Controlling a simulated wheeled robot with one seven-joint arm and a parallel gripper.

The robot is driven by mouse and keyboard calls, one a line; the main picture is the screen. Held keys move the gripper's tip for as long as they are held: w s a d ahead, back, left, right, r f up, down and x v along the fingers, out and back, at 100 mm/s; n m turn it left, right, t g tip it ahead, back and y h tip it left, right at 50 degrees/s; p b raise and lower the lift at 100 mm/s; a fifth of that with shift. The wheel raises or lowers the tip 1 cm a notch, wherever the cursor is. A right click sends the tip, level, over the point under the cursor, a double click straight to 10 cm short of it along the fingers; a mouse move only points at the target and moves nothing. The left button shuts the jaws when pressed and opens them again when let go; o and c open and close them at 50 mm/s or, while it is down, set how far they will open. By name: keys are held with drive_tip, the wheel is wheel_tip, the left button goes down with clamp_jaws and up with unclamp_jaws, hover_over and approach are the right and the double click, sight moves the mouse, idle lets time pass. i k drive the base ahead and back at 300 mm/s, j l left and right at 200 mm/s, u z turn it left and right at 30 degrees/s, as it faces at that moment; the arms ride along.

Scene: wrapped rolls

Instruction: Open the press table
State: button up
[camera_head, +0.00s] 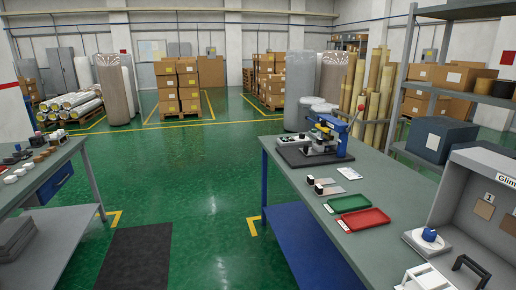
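A press (327,137) with a dark base, a blue upright and a lever handle stands at the far end of the grey-topped workbench (291,181) on the right. A dark flat plate (288,155) lies under its front part. The press parts are small here, and I cannot tell whether its table is open or shut. My gripper is not in view.
On the workbench lie a green tray (348,203), a red tray (365,220) and small stamp-like pieces (318,184). A grey booth (484,200) stands at right. Another table (45,165) stands left. Green floor (190,185) between them is mostly clear, with a dark mat (137,255).

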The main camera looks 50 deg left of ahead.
sight(316, 150)
drive_tip(key=u, duration=1.35)
drive_tip(key=i+j, duration=0.9)
drive_tip(key=i, duration=0.25)
drive_tip(key=i+j+z, duration=0.1)
drive_tip(key=i+j, duration=0.8)
drive_tip(key=i, duration=0.25)
drive_tip(key=i+j, duration=1)
drive_tip(key=i+l+z, duration=0.05)
drive_tip(key=i, duration=0.1)
